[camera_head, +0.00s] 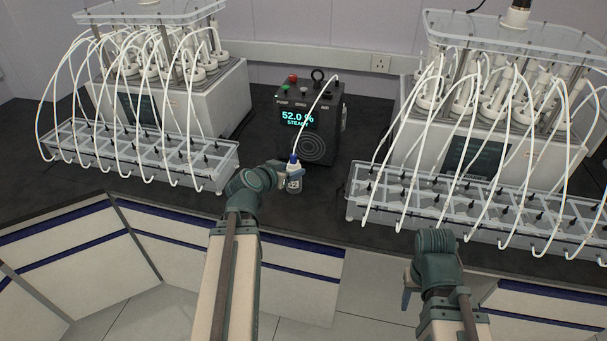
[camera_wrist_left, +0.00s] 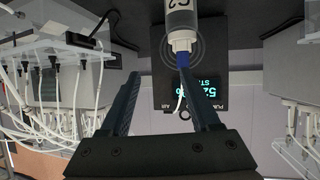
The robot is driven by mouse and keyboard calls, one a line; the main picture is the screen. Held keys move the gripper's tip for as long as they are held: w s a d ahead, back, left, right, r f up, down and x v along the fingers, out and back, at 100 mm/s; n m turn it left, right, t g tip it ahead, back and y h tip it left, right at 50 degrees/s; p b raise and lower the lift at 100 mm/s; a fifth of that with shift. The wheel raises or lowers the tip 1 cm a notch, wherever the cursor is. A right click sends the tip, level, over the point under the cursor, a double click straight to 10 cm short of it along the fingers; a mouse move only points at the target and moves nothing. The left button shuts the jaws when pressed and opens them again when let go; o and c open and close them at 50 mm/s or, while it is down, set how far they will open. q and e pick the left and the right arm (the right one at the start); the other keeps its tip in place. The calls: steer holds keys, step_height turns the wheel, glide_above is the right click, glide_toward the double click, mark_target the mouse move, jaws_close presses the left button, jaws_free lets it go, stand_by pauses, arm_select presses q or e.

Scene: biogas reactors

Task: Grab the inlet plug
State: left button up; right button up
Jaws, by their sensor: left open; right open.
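A small bottle (camera_head: 294,186) with a white cap stands on the dark bench in front of the black box. The blue inlet plug (camera_head: 293,158) sits on its cap, with a thin white tube running up to the box. My left gripper (camera_head: 288,173) is at the bottle's upper part in the head view. In the left wrist view, the picture is upside down: the blue plug (camera_wrist_left: 183,61) shows near the tips of my open left gripper (camera_wrist_left: 162,76), and nothing is visibly clamped. My right gripper (camera_head: 407,288) is low at the bench's front, partly hidden by its arm, and open.
The black box (camera_head: 311,120) reads 52.0 % behind the bottle. Clear racks with looping white tubes stand left (camera_head: 215,181) and right (camera_head: 365,212).

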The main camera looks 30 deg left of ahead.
mark_target(291, 159)
arm_select(q)
steer(key=shift+n+t+y, duration=0.3)
steer(key=shift+t+y, duration=0.1)
steer(key=shift+y, duration=0.2)
steer(key=w+a+f+b, duration=0.1)
steer(key=w, duration=0.1)
steer(key=w+a+b, duration=0.1)
steer(key=w, duration=0.1)
steer(key=w+a+f+b, duration=0.1)
steer(key=w, duration=0.1)
steer(key=shift+w+a+f, duration=0.3)
steer(key=shift+w+a, duration=0.05)
steer(key=shift+a, duration=0.05)
steer(key=x, duration=0.1)
steer(key=b+x, duration=0.1)
steer(key=x, duration=0.1)
steer(key=b+x, duration=0.1)
steer(key=x, duration=0.1)
steer(key=shift+w+r, duration=0.15)
steer(key=shift+w, duration=0.2)
arm_select(e)
steer(key=f, duration=0.5)
steer(key=shift+s+d+f, duration=0.35)
steer(key=shift+s+d, duration=0.05)
arm_select(q)
jaws_close()
